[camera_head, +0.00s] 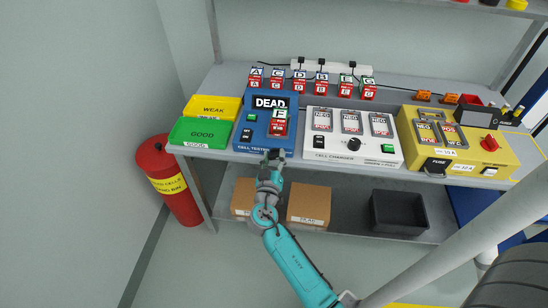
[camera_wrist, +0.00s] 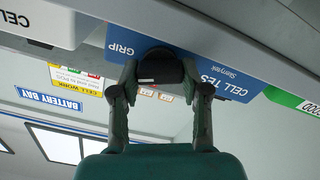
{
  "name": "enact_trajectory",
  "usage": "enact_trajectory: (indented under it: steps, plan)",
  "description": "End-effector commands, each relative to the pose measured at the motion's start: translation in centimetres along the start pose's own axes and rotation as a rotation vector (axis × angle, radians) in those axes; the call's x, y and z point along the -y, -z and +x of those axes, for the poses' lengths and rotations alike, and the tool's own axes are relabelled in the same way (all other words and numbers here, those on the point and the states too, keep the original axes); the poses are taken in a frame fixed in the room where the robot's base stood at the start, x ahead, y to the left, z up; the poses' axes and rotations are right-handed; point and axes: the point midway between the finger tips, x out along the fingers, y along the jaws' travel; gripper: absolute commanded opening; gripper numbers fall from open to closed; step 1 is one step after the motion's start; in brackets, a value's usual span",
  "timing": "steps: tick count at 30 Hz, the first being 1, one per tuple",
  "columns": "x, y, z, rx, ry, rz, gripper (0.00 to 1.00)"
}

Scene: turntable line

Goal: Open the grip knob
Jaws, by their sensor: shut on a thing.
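The blue cell tester (camera_head: 250,130) stands at the shelf's front edge, with a display reading DEAD (camera_head: 270,102). A red cell marked F (camera_head: 279,124) sits upright in it. In the wrist view, which is upside down, the black grip knob (camera_wrist: 158,66) is on the tester's front face (camera_wrist: 228,80) beside the word GRIP. My gripper (camera_head: 272,157) is at the tester's front. In the wrist view its two fingers (camera_wrist: 160,80) are closed around the knob, one on each side. In the head view the gripper hides the knob.
Green GOOD (camera_head: 199,132) and yellow WEAK (camera_head: 212,108) bins stand left of the tester, the white cell charger (camera_head: 352,150) right of it. A yellow unit (camera_head: 455,155) is farther right. Several cells stand behind. Cardboard boxes (camera_head: 309,205) and a dark bin (camera_head: 398,212) lie below.

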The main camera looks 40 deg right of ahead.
Motion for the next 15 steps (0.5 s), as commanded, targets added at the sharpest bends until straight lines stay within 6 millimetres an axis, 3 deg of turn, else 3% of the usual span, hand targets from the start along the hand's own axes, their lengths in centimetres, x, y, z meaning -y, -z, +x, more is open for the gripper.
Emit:
enact_trajectory:
  steps: [2, 3, 6, 15]
  plan:
    - [0.01, 0.0, 0.02, 0.0, 0.0, 0.001, 0.11]
    - [0.01, -0.01, 0.02, 0.0, 0.0, 0.001, 0.51]
    - [0.01, 0.0, 0.02, 0.0, 0.0, 0.001, 0.71]
    - [0.02, -0.01, -0.08, 0.0, 0.001, 0.001, 0.71]
